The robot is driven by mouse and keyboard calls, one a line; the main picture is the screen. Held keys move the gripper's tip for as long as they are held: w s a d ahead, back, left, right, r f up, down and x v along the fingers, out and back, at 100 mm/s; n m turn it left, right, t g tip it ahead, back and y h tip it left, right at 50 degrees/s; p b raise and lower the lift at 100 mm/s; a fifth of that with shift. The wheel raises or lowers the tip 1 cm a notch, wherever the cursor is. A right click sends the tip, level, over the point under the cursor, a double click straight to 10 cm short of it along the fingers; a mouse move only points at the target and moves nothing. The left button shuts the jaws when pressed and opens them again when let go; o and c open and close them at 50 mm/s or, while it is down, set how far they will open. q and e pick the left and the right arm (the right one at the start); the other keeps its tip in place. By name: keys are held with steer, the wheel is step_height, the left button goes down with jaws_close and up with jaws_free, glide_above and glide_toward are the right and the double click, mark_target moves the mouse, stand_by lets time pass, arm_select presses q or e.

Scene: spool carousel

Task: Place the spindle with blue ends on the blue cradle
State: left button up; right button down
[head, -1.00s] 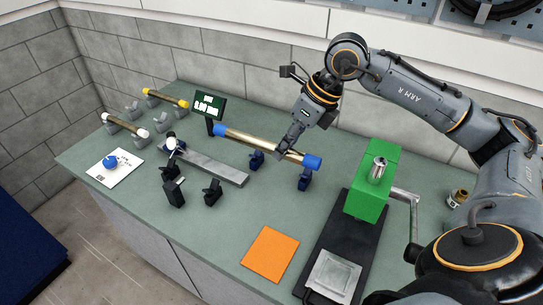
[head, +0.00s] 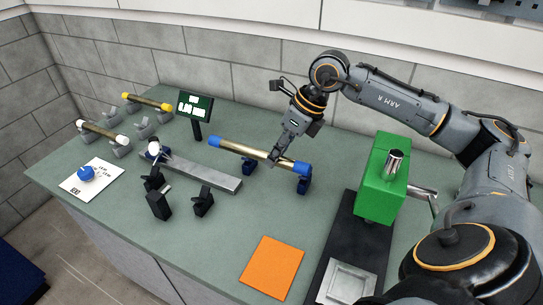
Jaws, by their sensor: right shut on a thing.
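The spindle with blue ends (head: 240,150) is a brass-coloured rod with a blue cap at each end. My right gripper (head: 276,156) is shut on it, right of its middle, coming down from above. The blue cradle (head: 304,186) is a pair of dark blue stands; the other stand (head: 250,168) is partly hidden behind the rod. The spindle lies along the line of both stands, right over them. Its right cap is above the right stand, and its left cap sticks out past the left stand. I cannot tell whether it touches them. My left gripper is not in view.
A green block machine (head: 382,185) with a metal cylinder stands at right. An orange mat (head: 272,266) lies in front. Black stands (head: 203,200) and a grey bar (head: 205,174) are left of centre. Yellow-ended (head: 147,102) and white-ended (head: 102,132) spindles rest on grey cradles at far left.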

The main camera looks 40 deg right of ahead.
steer(key=w+d+f+p, duration=0.1)
steer(key=d+f+p, duration=0.1)
steer(key=d+f, duration=0.1)
steer(key=w+d+f+p, duration=0.2)
steer(key=d+f, duration=0.1)
steer(key=w+d+f+p, duration=0.1)
steer(key=d+f, duration=0.2)
steer(key=f, duration=0.1)
steer(key=shift+w+d+f+p, duration=0.1)
steer(key=shift+w+d+p, duration=0.15)
steer(key=shift+w+p, duration=0.15)
steer(key=shift+f, duration=0.5)
steer(key=c, duration=1.4)
jaws_free()
steer(key=shift+s+f, duration=0.15)
steer(key=shift+f, duration=0.05)
steer(key=o, duration=0.3)
steer(key=shift+r, duration=0.1)
steer(key=shift+d+r, duration=0.1)
